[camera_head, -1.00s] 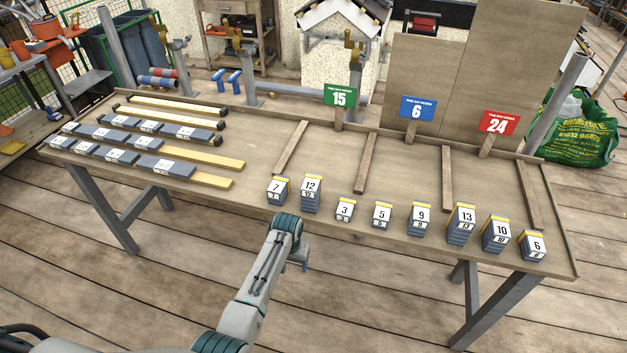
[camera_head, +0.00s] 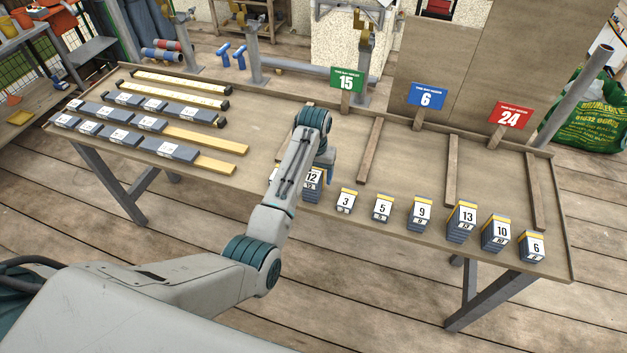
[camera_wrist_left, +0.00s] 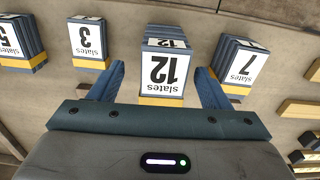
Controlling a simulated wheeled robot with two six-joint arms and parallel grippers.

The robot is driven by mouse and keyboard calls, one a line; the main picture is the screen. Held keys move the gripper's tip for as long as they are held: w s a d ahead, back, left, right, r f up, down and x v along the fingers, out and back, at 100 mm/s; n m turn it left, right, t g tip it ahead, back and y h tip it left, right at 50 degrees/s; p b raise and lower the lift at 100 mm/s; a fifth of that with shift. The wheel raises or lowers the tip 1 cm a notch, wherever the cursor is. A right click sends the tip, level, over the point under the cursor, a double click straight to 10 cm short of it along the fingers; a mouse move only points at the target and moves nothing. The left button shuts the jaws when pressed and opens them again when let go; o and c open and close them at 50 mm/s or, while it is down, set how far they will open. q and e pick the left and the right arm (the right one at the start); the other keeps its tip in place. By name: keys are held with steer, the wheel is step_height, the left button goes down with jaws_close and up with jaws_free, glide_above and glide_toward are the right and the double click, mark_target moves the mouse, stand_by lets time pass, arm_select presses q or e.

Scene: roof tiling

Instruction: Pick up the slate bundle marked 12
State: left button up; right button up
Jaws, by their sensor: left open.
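The slate bundle marked 12 (camera_head: 312,186) stands near the front edge of the table, partly hidden by my left arm in the head view. In the left wrist view the bundle marked 12 (camera_wrist_left: 163,72) appears upside down, midway between the two blue fingers of my left gripper (camera_wrist_left: 160,88). The gripper is open, with a finger on each side of the bundle and a gap showing. In the head view my left gripper (camera_head: 328,166) is mostly hidden behind its own wrist. My right gripper is not in view.
Bundle 3 (camera_wrist_left: 88,42) and bundle 7 (camera_wrist_left: 240,66) stand close on either side. Bundles 5 (camera_head: 382,208), 9 (camera_head: 419,213), 13 (camera_head: 462,221), 10 (camera_head: 495,233) and 6 (camera_head: 532,246) continue the row rightward. Signs 15, 6 and 24 stand behind, with wooden dividers between.

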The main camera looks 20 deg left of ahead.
arm_select(q)
steer(key=shift+w+f, duration=0.1)
steer(key=shift+f, duration=0.25)
steer(key=f+p, duration=0.1)
steer(key=f, duration=0.1)
steer(key=f+p, duration=0.1)
steer(key=f, duration=0.1)
steer(key=shift+w+a+f, duration=0.1)
steer(key=shift+w+a, duration=0.05)
steer(key=shift+a, duration=0.05)
steer(key=shift+f, duration=0.45)
steer(key=shift+c, duration=0.2)
steer(key=c, duration=1.4)
steer(key=shift+w, duration=0.1)
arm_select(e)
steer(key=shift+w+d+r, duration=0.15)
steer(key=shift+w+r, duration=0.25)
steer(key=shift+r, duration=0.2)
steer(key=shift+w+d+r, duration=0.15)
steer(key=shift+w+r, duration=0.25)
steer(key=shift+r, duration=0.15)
